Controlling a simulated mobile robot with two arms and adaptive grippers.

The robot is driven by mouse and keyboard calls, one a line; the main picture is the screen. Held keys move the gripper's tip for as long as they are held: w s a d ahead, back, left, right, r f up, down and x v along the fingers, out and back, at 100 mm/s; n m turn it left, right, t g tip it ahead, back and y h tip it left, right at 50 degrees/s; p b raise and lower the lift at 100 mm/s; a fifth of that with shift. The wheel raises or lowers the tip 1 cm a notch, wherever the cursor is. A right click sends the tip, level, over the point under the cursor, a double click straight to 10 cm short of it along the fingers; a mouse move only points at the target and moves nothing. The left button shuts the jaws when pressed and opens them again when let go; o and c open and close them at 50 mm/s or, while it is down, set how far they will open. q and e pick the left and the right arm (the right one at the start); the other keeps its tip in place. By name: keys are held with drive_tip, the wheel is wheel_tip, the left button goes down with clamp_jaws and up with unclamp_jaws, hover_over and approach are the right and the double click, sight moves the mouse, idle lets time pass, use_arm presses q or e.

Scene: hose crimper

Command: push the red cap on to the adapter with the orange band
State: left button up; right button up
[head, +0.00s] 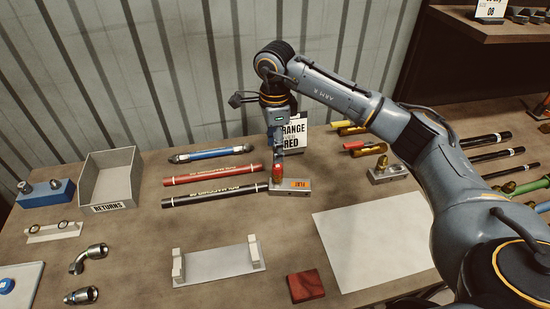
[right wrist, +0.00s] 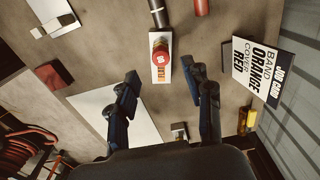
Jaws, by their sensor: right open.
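A light metal block (head: 299,185) with an orange label stands mid-table. An upright brass-coloured adapter (head: 276,186) is at its left end, with the red cap (head: 277,173) at its top. In the right wrist view the cap (right wrist: 161,50) shows from above with a pale mark; how far it is seated, and the adapter's band, I cannot tell. My right gripper (head: 277,148) points down just above the cap. In the right wrist view its two fingers (right wrist: 165,76) are apart with nothing between them. My left gripper is not in view.
A sign (head: 293,131) reading orange band, red cover stands behind the block. Red (head: 213,175) and black (head: 215,194) hoses lie left of it. Another metal block (head: 388,174) with a brass fitting is to the right. A white sheet (head: 375,245) and a dark red block (head: 305,287) lie in front.

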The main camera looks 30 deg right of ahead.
sight(275, 166)
wheel_tip(275, 166, up, 6)
drive_tip(key=shift+f, duration=0.2)
idle(0.4)
